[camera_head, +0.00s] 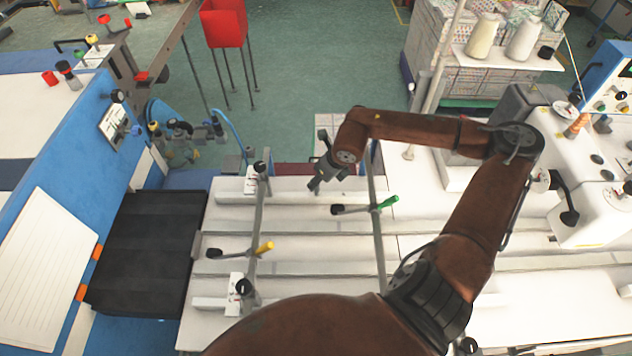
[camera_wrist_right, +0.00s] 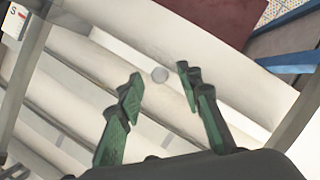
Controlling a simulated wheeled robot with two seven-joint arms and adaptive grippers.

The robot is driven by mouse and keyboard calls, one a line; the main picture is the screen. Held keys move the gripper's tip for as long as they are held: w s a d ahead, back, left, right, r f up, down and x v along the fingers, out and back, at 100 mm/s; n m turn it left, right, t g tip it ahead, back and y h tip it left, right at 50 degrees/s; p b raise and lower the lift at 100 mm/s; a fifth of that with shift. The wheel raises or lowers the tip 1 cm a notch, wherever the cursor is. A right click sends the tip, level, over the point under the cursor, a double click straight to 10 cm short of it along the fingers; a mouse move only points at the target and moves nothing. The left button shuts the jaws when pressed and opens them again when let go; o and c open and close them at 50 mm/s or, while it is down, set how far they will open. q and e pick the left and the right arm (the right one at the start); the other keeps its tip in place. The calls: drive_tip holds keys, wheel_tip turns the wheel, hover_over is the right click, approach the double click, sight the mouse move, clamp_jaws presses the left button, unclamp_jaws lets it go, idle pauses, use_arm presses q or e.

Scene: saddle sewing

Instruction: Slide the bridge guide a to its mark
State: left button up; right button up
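My right gripper (camera_head: 316,180) is over the far part of the white table, between two long bars. One bar (camera_head: 257,215) has a yellow-tipped handle (camera_head: 264,248); the other (camera_head: 376,230) has a green-tipped handle (camera_head: 388,203). Nothing legible shows which is bridge guide a, and its mark cannot be made out. The gripper appears apart from both bars. My left gripper is not in view.
White rails (camera_head: 300,240) run across the table under the bars. A black ribbed pad (camera_head: 145,250) lies to the left, beside a blue machine (camera_head: 60,270). White sewing machinery (camera_head: 595,210) stands at the right. A red bin (camera_head: 223,24) stands behind.

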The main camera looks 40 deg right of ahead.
drive_tip(key=shift+x, duration=0.75)
drive_tip(key=shift+w+f, duration=0.25)
drive_tip(key=shift+f, duration=0.4)
clamp_jaws()
